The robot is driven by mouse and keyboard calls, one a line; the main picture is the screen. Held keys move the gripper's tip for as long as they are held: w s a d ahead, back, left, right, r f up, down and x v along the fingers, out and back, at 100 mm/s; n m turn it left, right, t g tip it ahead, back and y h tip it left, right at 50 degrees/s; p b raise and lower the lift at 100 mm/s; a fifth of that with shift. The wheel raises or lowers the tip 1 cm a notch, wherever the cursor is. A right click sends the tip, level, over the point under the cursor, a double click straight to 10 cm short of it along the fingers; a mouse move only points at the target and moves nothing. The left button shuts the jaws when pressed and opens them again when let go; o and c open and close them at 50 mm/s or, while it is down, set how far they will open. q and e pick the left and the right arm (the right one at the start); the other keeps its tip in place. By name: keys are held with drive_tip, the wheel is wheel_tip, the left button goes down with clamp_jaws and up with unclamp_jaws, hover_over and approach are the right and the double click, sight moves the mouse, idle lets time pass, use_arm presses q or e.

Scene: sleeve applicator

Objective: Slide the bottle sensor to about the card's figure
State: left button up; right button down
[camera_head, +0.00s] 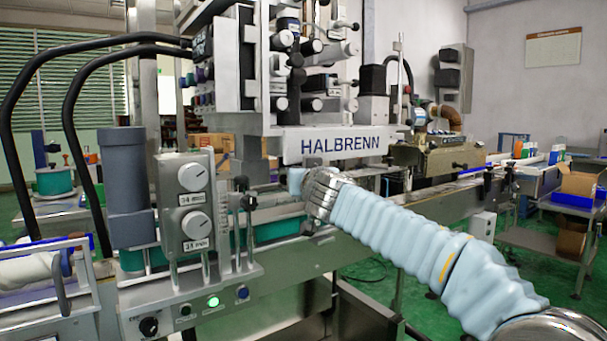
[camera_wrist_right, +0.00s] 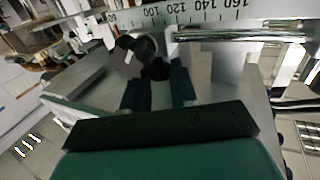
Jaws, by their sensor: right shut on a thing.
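My right arm, in a pale blue sleeve, comes in from the right in the head view. Its gripper (camera_head: 298,181) is at the conveyor rail, under the HALBRENN head. In the right wrist view the right gripper (camera_wrist_right: 158,88) has its two dark green fingers closed around a dark round knob (camera_wrist_right: 150,47), which looks like part of the bottle sensor. Behind it runs a white scale (camera_wrist_right: 205,14) with black figures; 100, 120, 140 and 160 can be read. The exact pointer reading cannot be told. No card figure is legible. My left gripper is not in view.
A grey box with two dials (camera_head: 190,200), labelled 34 mm and 31 mm, stands left of the gripper on the machine. A steel rod (camera_wrist_right: 240,36) runs below the scale. Guide rails and the green conveyor (camera_head: 285,228) lie close to the hand.

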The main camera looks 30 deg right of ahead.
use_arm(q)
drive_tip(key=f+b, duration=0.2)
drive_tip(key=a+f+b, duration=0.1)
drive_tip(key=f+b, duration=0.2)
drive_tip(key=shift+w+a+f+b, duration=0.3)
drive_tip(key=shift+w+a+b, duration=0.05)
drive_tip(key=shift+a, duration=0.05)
use_arm(e)
drive_tip(key=a, duration=0.9)
drive_tip(key=shift+s, duration=0.4)
drive_tip(key=c, duration=0.9)
unclamp_jaws()
drive_tip(key=shift+d, duration=0.1)
